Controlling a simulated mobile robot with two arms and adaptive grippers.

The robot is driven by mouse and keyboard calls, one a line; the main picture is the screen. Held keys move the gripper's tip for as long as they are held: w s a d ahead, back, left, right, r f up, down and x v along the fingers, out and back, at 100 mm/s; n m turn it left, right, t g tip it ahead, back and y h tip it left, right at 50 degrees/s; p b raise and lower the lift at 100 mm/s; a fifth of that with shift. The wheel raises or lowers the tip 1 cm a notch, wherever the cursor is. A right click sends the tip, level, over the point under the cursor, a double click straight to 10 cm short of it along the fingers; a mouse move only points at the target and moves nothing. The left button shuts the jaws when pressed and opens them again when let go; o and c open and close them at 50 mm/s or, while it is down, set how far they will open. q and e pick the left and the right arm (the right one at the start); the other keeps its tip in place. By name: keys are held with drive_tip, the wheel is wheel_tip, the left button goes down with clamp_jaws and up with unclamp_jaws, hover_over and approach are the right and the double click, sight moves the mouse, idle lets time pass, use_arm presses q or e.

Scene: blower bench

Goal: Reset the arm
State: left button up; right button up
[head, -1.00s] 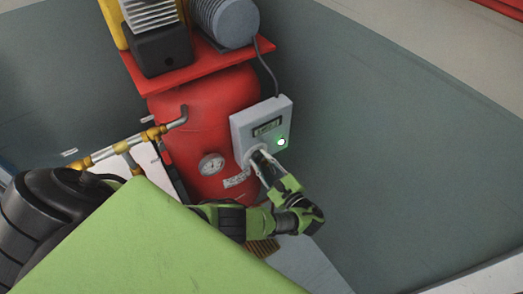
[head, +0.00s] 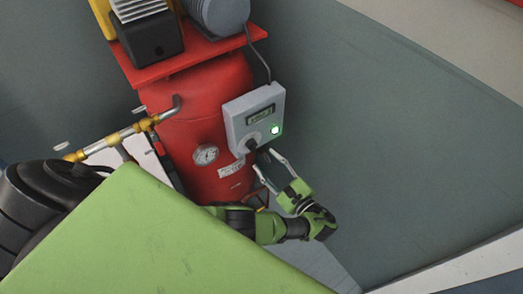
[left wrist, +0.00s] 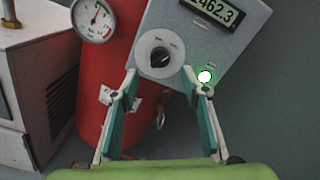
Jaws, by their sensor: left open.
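My left gripper (head: 262,168) is open and empty, just below the grey control box (head: 237,104) on the red tank (head: 205,120). In the left wrist view the gripper (left wrist: 165,92) has its two fingers spread wide, below and to either side of the black rotary knob (left wrist: 160,56), apart from it. The box (left wrist: 215,55) also carries a display (left wrist: 211,12) that reads about 462.3, partly cut off, and a lit green-white button or lamp (left wrist: 205,77). My right gripper is in neither view.
A round gauge (head: 206,154) sits on the tank left of the box. A brass pipe fitting (head: 125,135) runs to the left. A red plate (head: 190,45) bears a black block and a grey motor.

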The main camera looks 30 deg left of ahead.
use_arm(q)
drive_tip(key=shift+s+d, duration=0.15)
drive_tip(key=shift+d, duration=0.1)
idle(0.3)
